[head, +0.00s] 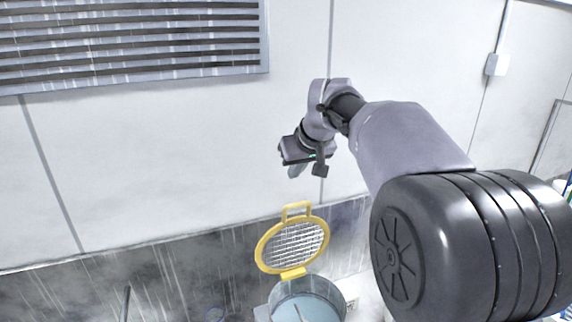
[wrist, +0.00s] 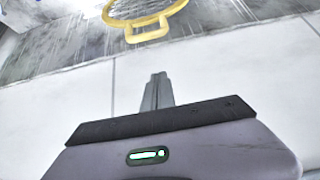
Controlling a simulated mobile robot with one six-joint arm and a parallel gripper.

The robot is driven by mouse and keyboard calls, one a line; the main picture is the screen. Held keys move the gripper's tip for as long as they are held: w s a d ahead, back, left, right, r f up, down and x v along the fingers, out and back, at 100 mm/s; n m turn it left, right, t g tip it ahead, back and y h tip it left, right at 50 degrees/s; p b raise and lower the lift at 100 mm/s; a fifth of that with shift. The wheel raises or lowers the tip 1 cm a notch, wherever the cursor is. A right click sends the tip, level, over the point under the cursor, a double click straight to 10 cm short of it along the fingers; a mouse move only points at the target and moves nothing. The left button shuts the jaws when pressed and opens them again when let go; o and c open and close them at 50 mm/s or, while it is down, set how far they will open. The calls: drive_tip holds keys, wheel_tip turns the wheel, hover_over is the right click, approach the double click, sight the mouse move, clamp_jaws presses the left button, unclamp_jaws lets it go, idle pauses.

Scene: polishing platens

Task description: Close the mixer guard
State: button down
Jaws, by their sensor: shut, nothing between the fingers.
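The mixer guard (head: 262,246) is a round yellow ring with a wire mesh and a yellow handle loop (head: 297,210) on top. It stands raised, tilted up at the back of the round mixer bowl (head: 284,289), whose opening is uncovered. In the wrist view the guard (wrist: 112,17) shows upside down at the top, with its handle (wrist: 147,34) toward my fingers. My gripper (head: 295,171) is in the air above the guard, apart from it. In the wrist view its fingers (wrist: 157,78) are together and empty.
A white panelled wall (head: 160,150) with a stained lower band stands behind the mixer. A louvred vent (head: 130,45) is at the upper left. A dark thin rod (head: 126,303) stands at the lower left. The air between my gripper and the guard looks clear.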

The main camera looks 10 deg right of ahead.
drive_tip(key=f, duration=0.5)
drive_tip(key=w+f+p, duration=0.1)
drive_tip(key=f, duration=0.1)
drive_tip(key=shift+a+f, duration=0.15)
drive_tip(key=shift+f, duration=0.25)
drive_tip(key=shift+w+f, duration=0.15)
drive_tip(key=shift+w, duration=0.1)
drive_tip(key=shift+s, duration=0.1)
